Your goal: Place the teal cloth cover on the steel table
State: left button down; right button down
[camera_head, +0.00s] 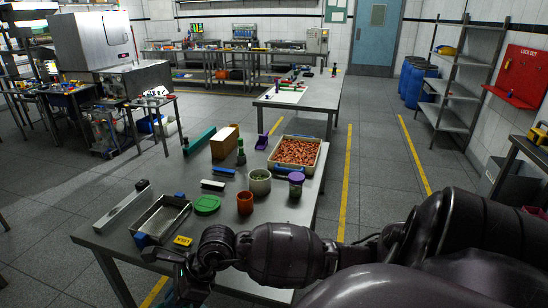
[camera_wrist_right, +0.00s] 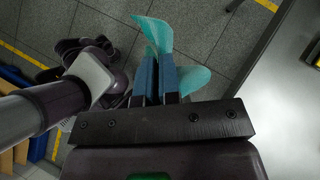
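My right gripper (camera_wrist_right: 156,62) is shut on the teal cloth cover (camera_wrist_right: 153,34), which is pinched between its blue fingers. A fold of cloth sticks out past the fingertips and another hangs to the right. In the wrist view the cloth is over the floor, beside the edge of the steel table (camera_wrist_right: 282,105). In the head view my right arm reaches across the front of the steel table (camera_head: 285,222), its hand by the table's front left edge. A small bit of teal cloth (camera_head: 171,299) shows there below the hand. My left gripper is not in view.
The tabletop's right front part is fairly clear.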

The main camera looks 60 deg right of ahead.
aim_at(177, 172)
jog(key=i+z, duration=0.15)
jog(key=z, duration=0.15)
jog(key=i+j+z, duration=0.15)
jog(key=z, duration=0.2)
jog(key=i+j+z, duration=0.65)
jog(key=k+l, duration=0.05)
jog(key=k, duration=0.05)
